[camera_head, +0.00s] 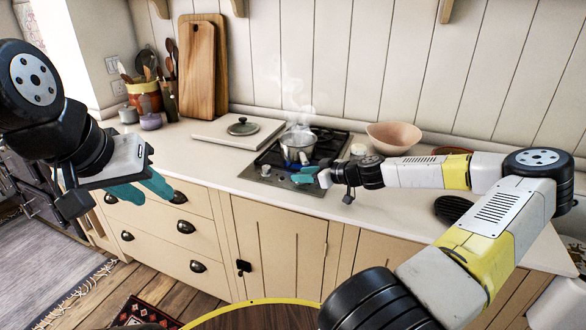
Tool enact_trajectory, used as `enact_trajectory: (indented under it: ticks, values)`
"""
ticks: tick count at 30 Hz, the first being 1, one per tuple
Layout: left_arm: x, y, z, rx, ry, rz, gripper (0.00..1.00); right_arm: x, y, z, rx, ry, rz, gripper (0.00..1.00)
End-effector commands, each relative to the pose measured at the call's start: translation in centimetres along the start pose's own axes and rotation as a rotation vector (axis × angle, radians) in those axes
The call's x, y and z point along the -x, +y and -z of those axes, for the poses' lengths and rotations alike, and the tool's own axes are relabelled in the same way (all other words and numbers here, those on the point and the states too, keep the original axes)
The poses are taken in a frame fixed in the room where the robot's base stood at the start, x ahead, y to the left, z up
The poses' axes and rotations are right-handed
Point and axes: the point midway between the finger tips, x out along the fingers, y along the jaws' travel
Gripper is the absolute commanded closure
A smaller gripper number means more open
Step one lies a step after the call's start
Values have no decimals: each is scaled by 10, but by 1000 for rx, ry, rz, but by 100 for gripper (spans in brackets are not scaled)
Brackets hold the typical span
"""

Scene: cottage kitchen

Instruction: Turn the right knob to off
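The gas hob (290,182) is set into the white counter, with its control strip along the front edge. A pale knob (265,169) shows at the left of that strip. My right gripper (309,177) reaches in from the right, with its teal fingers at the right part of the strip, just in front of the pot. The fingers and wrist hide the right knob, so I cannot tell its setting, whether they touch it, or how far they are open. My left gripper (148,190) is open and empty, in front of the drawers.
A steaming pot (298,145) stands on the hob. A white board (218,133) with a dark lid (243,127) lies left of it. A pink bowl (393,138) sits behind my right forearm. The counter left of the hob is partly clear.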

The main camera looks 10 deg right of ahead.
Motion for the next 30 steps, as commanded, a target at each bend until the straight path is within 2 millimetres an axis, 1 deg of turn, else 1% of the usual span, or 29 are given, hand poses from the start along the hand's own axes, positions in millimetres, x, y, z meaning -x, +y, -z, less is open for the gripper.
enact_trajectory:
  ticks: [2,3,8,9,20,26,30]
  values:
    - [0,0,0,0,0,0,64,0,0,0,0,0,0,62]
    - [0,0,0,0,0,0,64,0,0,0,0,0,0,66]
    - [0,0,0,0,0,0,64,0,0,0,0,0,0,98]
    - [0,0,0,0,0,0,64,0,0,0,0,0,0,100]
    - [0,0,0,0,0,0,64,1,-2,0,-16,0,-42,100]
    - [0,0,0,0,0,0,64,0,-4,1,-58,0,-146,100]
    - [0,0,0,0,0,0,64,0,-7,2,-100,-1,-254,100]
